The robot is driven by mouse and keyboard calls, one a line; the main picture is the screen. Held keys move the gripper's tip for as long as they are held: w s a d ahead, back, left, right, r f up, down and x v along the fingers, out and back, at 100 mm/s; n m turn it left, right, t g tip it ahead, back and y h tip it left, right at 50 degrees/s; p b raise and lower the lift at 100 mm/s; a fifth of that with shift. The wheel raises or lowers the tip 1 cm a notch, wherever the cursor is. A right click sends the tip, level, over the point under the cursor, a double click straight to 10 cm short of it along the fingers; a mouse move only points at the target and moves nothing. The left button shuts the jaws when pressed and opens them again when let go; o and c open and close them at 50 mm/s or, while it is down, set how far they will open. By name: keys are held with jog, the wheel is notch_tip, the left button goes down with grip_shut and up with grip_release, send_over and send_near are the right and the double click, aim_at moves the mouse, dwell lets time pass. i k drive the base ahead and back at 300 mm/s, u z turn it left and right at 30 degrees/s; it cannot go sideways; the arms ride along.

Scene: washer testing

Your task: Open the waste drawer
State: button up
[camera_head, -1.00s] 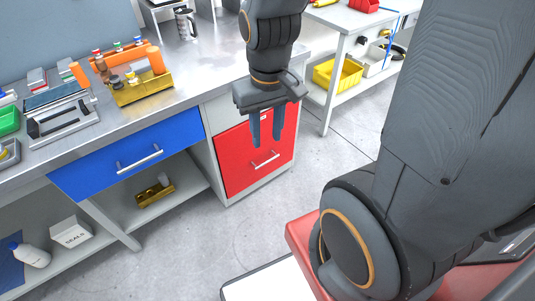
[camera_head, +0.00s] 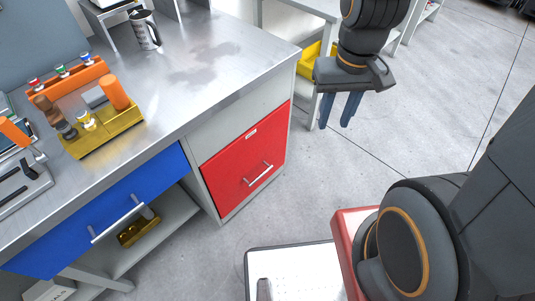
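The red drawer front (camera_head: 236,150) is in the lower part of the workbench cabinet, right of the blue drawer. It carries a silver bar handle (camera_head: 259,175) and a small white label near its top edge whose text is too small to read. The red drawer looks shut, its front flush with the cabinet. My gripper (camera_head: 350,110) hangs in the air to the right of and above the red drawer, fingers pointing down. The two fingers are apart with a gap between them, and nothing is held.
The blue drawer (camera_head: 107,212) has its own bar handle. The steel worktop (camera_head: 205,65) holds a mug (camera_head: 145,30) and an orange and yellow rack (camera_head: 105,132). A yellow bin (camera_head: 312,62) sits behind my gripper. The floor (camera_head: 310,185) before the red drawer is clear.

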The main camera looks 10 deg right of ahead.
aim_at(230, 176)
jog(key=u, duration=0.15)
jog(key=i, duration=0.85)
jog(key=u, duration=0.65)
jog(key=k, duration=0.5)
jog(key=z, duration=1.3)
jog(key=k, duration=0.95)
jog(key=u, duration=1.75)
jog(key=i, duration=0.5)
jog(key=z, duration=0.05)
